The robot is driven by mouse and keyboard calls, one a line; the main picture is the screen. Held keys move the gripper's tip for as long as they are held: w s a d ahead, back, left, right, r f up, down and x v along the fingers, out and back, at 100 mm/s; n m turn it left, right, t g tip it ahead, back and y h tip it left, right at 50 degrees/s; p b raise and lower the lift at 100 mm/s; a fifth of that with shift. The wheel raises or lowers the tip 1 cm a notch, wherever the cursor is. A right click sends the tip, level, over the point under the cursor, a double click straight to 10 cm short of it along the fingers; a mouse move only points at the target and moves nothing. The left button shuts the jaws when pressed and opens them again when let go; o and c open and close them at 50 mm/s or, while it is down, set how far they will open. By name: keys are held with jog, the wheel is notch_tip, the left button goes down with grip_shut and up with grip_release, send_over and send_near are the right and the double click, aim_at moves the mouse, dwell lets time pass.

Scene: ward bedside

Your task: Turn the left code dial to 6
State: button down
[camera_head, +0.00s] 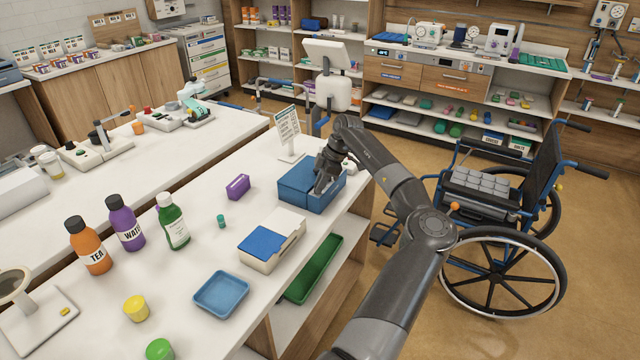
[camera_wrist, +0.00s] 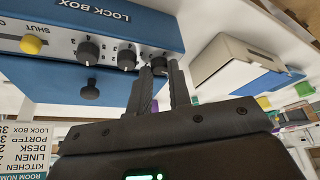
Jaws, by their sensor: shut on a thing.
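The blue lock box (camera_head: 296,190) stands on the white counter in the head view, with my gripper (camera_head: 325,172) at its far side. The wrist view shows the lock box (camera_wrist: 140,22) upside down, with black code dials in a row. My gripper (camera_wrist: 160,68) is shut on the left code dial (camera_wrist: 158,61), the rightmost in this picture. The fingers hide most of it, so its setting cannot be read. The middle dial (camera_wrist: 127,58) and the right dial (camera_wrist: 88,53) are free. A yellow knob (camera_wrist: 31,45) sits by the word SHUT.
A black knob (camera_wrist: 90,90) sticks out from the box front beside my fingers. A cream box with a blue panel (camera_head: 270,242) stands close to the lock box. A sign (camera_head: 288,130) stands behind it. A purple box (camera_head: 237,187) lies left. A wheelchair (camera_head: 500,200) is right of my arm.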

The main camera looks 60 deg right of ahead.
jog(key=shift+s+a+m+h, duration=0.15)
jog(key=shift+m+h, duration=0.55)
jog(key=shift+m, duration=1.1)
jog(key=shift+f, duration=0.1)
jog(key=c, duration=1.6)
grip_release()
jog(key=v, duration=1.1)
jog(key=shift+s, duration=0.15)
jog(key=shift+f, duration=0.15)
